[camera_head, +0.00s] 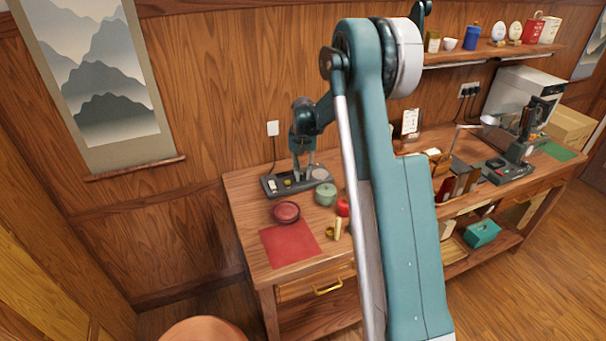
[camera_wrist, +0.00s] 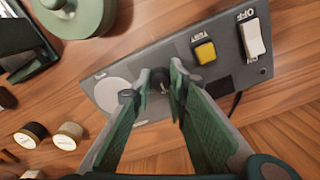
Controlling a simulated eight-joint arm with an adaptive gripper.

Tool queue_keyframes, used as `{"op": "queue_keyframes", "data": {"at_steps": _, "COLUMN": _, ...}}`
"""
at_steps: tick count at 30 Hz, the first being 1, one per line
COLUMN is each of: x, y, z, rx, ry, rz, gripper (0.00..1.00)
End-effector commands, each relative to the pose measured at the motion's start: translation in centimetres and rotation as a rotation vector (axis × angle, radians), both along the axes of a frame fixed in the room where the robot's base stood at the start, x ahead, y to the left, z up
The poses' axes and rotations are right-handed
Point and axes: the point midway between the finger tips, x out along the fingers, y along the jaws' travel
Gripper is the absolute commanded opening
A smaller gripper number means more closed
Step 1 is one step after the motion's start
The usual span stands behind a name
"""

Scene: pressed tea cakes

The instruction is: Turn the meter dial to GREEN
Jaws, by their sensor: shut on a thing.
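The meter (camera_head: 272,188) is a flat dark grey box on the left part of the wooden bench. In the wrist view the meter (camera_wrist: 222,58) shows a yellow TEST button (camera_wrist: 205,53), a white rocker switch (camera_wrist: 252,38) marked OFF, and a pale round face (camera_wrist: 112,95). My gripper (camera_head: 304,172) points down over the meter. In the wrist view my gripper (camera_wrist: 160,82) has both fingertips closed on the small dark dial (camera_wrist: 158,84) beside the pale face. The fingertips hide most of the dial, so its setting and any colour marks cannot be read.
A green lidded pot (camera_head: 325,193) stands close to the meter; it also shows in the wrist view (camera_wrist: 75,14). A dark red bowl (camera_head: 286,212) and red mat (camera_head: 290,245) are in front. Several small items stand nearby. My arm hides the bench middle.

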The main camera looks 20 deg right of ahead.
Motion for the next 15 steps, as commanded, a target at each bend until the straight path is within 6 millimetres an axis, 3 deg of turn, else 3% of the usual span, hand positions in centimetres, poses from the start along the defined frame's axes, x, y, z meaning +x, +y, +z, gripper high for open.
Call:
{"op": "queue_keyframes", "data": {"at_steps": 1, "x": 0.03, "y": 0.06, "z": 0.03, "rx": 0.001, "ry": 0.0, "rz": 0.001, "gripper": 0.05}}
{"op": "queue_keyframes", "data": {"at_steps": 2, "x": 0.03, "y": 0.06, "z": 0.03, "rx": 0.001, "ry": 0.0, "rz": 0.001, "gripper": 0.18}}
{"op": "queue_keyframes", "data": {"at_steps": 5, "x": 0.03, "y": 0.05, "z": 0.03, "rx": 0.001, "ry": 0.0, "rz": 0.001, "gripper": 0.31}}
{"op": "queue_keyframes", "data": {"at_steps": 15, "x": 0.01, "y": 0.02, "z": 0.06, "rx": 0.0, "ry": 0.0, "rz": 0.001, "gripper": 0.32}}
